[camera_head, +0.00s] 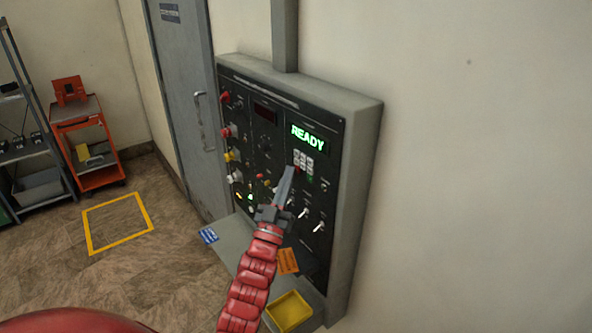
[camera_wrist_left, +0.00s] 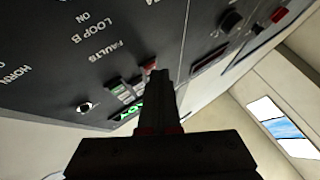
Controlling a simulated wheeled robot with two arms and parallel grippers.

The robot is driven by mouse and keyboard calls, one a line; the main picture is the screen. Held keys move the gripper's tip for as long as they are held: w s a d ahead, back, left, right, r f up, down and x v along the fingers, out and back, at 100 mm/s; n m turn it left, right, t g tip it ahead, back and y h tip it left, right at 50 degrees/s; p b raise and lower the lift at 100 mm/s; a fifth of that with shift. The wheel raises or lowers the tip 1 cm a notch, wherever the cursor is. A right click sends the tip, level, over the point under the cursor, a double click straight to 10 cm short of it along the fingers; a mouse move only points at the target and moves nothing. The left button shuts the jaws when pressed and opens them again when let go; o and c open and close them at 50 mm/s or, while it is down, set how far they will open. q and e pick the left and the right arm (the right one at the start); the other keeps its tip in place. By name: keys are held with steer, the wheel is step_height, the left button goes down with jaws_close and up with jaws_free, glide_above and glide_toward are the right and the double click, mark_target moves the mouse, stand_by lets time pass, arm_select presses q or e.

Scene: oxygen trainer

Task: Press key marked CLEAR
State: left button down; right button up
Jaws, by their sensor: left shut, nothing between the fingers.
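The keypad (camera_head: 303,162) is a small block of pale keys with a red and a green one, under a green READY display (camera_head: 308,138) on the black panel. No key label is legible, so I cannot tell which is CLEAR. My left gripper (camera_head: 289,172) is shut and empty, its tip pointing up at the keypad's lower left and covering part of it. In the left wrist view its fingers (camera_wrist_left: 157,80) end beside the grey keys (camera_wrist_left: 122,90) and a red key (camera_wrist_left: 150,66). I cannot tell whether they touch. My right gripper is not in view.
The grey wall cabinet (camera_head: 358,180) holds the panel, with toggle switches (camera_head: 318,226) below the keypad and red and yellow knobs at its left. A shelf below bears a yellow tray (camera_head: 289,311) and an orange tag (camera_head: 288,262). A red cart (camera_head: 88,150) stands far left.

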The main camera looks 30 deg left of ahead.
arm_select(q)
steer(key=shift+s+a+f, duration=0.1)
steer(key=shift+s+a, duration=0.2)
steer(key=shift+s, duration=0.35)
steer(key=shift+s+a+p, duration=0.25)
steer(key=shift+s+a, duration=0.05)
steer(key=shift+s, duration=0.45)
steer(key=shift+s+a+p, duration=0.25)
steer(key=shift+s+a, duration=0.1)
steer(key=shift+s, duration=0.45)
steer(key=shift+s+a+p, duration=0.25)
steer(key=shift+s+a, duration=0.05)
steer(key=shift+s, duration=0.45)
